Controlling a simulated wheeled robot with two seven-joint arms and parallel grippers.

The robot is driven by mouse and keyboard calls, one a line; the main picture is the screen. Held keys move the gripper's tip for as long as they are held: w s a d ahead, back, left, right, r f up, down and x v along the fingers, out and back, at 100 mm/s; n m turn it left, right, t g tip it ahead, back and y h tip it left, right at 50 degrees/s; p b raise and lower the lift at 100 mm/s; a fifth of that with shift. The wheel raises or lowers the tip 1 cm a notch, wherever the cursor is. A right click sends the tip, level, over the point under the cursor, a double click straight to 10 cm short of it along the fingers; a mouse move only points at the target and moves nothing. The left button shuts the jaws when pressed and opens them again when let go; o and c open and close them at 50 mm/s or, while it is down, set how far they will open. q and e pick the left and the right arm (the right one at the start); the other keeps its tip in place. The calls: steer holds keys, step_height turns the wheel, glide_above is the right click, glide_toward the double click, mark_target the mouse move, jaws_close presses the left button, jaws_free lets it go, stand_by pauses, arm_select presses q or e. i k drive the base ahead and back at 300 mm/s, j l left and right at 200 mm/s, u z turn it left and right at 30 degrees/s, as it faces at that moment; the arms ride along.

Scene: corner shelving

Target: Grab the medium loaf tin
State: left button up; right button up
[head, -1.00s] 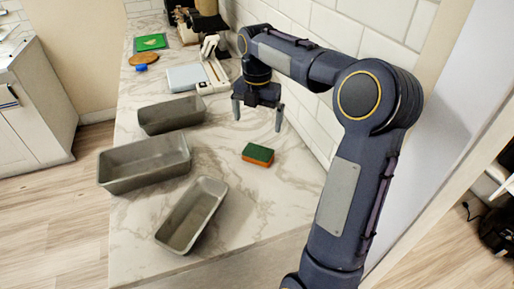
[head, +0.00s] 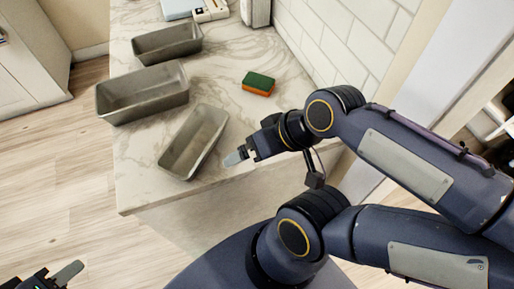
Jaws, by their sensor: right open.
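Three grey metal loaf tins stand on the marble counter in the head view. The largest tin (head: 143,92) is in the middle of the row. Another tin (head: 167,43) is behind it, and a third tin (head: 193,142) lies at an angle near the front edge. The back and front tins look close in size, so I cannot tell which is the medium one. My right gripper (head: 240,156) is open and empty, just right of the front tin and apart from it. My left gripper (head: 62,274) is low at the left, off the counter and partly cut off.
A green and orange sponge (head: 258,83) lies right of the tins. A white scale-like item (head: 207,10) and a grey box (head: 256,12) stand at the back. The tiled wall (head: 340,35) bounds the counter on the right. Bare counter lies between sponge and tins.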

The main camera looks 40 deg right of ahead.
mark_target(185, 40)
steer(key=k, duration=0.45)
steer(key=k+u, duration=0.2)
steer(key=u, duration=1.3)
steer(key=i+j+u, duration=0.1)
steer(key=i, duration=0.35)
steer(key=i+j+u, duration=0.1)
steer(key=i+j, duration=0.35)
steer(key=i, duration=0.4)
steer(key=i+j+z, duration=0.1)
steer(key=i+z, duration=0.25)
steer(key=i+j+z, duration=0.2)
steer(key=i+z, duration=0.2)
steer(key=i+l+z, duration=0.2)
steer(key=i+z, duration=1.2)
steer(key=i+l+z, duration=0.1)
steer(key=i+z, duration=0.8)
steer(key=i+j+z, duration=0.25)
steer(key=z, duration=0.2)
steer(key=i+j+z, duration=0.45)
steer(key=i+l+z, duration=0.2)
steer(key=i+z, duration=0.2)
steer(key=i, duration=0.05)
